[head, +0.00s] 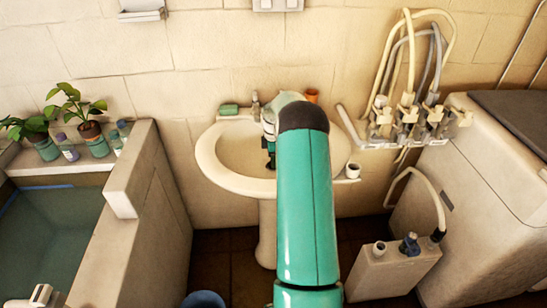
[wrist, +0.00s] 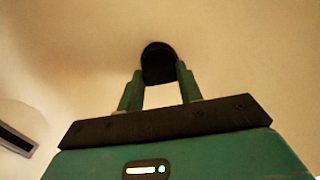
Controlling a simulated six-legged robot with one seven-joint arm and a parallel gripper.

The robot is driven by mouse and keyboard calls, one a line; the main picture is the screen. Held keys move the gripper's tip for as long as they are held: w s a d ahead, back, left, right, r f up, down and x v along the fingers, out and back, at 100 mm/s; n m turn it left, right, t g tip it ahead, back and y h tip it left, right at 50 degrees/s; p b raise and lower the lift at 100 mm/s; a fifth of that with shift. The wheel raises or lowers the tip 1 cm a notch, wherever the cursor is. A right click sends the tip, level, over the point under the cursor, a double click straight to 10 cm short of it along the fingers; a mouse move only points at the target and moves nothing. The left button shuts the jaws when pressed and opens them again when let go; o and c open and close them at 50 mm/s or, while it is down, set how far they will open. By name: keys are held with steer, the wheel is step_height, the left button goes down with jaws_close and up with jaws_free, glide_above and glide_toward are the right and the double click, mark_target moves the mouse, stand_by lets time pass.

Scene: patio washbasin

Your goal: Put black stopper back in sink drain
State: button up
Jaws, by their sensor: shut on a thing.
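The black stopper (wrist: 158,58) is held between the two green fingers of my gripper (wrist: 158,74) in the wrist view. Cream basin surface lies behind it, and I cannot tell whether the stopper touches it. In the head view, my gripper (head: 270,160) is small and dark over the bowl of the white pedestal sink (head: 205,158). My arm covers the right part of the bowl. The drain hole is not visible in either view.
A green soap bar (head: 228,109), a tap (head: 255,105) and an orange cup (head: 312,95) stand along the sink's back rim. A white cup (head: 352,170) is at its right edge. A dark slot with a pale rim (wrist: 18,140) shows in the wrist view.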

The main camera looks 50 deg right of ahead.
steer(key=shift+f, duration=0.2)
steer(key=o, duration=0.8)
steer(key=shift+r, duration=5.55)
